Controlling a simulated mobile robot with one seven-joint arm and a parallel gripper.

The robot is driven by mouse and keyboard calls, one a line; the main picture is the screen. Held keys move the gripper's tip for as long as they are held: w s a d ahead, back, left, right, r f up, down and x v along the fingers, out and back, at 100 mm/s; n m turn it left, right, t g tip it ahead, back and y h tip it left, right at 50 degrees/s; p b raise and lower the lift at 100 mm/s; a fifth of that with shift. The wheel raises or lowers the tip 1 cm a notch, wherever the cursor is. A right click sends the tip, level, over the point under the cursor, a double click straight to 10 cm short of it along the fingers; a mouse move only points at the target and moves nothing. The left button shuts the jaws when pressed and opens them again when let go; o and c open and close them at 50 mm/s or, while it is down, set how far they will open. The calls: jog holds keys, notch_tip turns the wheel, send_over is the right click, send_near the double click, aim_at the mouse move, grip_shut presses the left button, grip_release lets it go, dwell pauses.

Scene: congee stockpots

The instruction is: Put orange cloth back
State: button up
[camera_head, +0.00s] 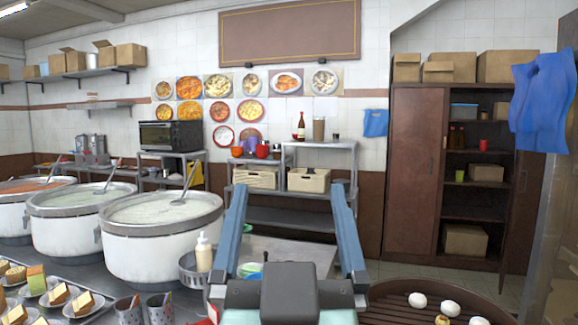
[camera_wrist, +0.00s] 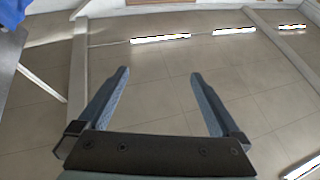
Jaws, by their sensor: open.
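No orange cloth can be made out in either view. My gripper (camera_head: 289,187) is open and empty in the lower middle of the head view, its two blue fingers wide apart. In the wrist view the gripper (camera_wrist: 159,72) also shows open, with nothing between the fingers. A small blue cloth (camera_head: 375,123) hangs on the back wall. A larger blue cloth (camera_head: 543,100) hangs at the upper right.
Large stockpots (camera_head: 160,255) stand at the left, with a squeeze bottle (camera_head: 204,252) beside them. Cake plates line the front left. A round slatted tray (camera_head: 390,301) holds several white items at the lower right. A brown cabinet (camera_head: 412,170) and metal shelves (camera_head: 342,160) stand behind.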

jog(key=s+r+t, duration=0.3)
jog(key=s+r, duration=0.4)
jog(key=r, duration=0.2)
jog(key=shift+r+t+p, duration=0.35)
jog(key=shift+r+t, duration=0.05)
